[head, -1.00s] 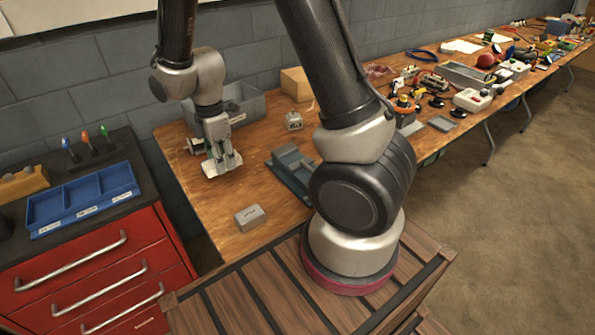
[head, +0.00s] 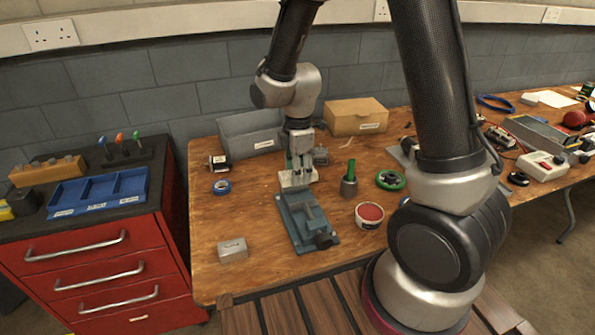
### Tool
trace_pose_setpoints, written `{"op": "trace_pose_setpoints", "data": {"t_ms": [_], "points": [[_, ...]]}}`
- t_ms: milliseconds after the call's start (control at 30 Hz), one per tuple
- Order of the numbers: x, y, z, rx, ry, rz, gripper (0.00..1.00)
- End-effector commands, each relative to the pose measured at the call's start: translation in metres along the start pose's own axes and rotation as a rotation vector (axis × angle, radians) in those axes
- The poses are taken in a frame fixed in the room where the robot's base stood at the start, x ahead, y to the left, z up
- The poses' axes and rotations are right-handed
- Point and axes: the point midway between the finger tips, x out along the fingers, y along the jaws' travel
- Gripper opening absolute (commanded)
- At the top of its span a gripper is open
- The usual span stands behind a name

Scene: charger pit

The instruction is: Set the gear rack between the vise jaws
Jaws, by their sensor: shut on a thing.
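The vise (head: 303,222) is a blue-grey block lying lengthwise on the wooden bench, with a dark end at its near right. My gripper (head: 297,172) points down at the vise's far end. It is shut on a small pale grey piece, the gear rack (head: 298,181), which lies across under the fingers. The fingers partly cover the rack, and its teeth are too small to make out. The rack is at or just above the far end of the vise; I cannot tell whether it touches.
A red-topped tin (head: 369,215), a pot with a green handle (head: 349,182) and a green ring (head: 390,180) stand right of the vise. A grey box (head: 232,250) sits near left. A grey bin (head: 250,135) and cardboard box (head: 356,115) stand behind. The bench left of the vise is mostly clear.

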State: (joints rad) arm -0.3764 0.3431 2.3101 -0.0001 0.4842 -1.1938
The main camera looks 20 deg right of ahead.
Motion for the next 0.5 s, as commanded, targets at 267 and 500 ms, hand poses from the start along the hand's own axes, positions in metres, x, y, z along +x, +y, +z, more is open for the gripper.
{"op": "trace_pose_setpoints", "data": {"t_ms": [267,500], "points": [[0.018,-0.002,0.001,-0.001,-0.003,-0.007,0.11],[0.038,-0.001,0.000,-0.001,-0.002,-0.006,0.11]]}}
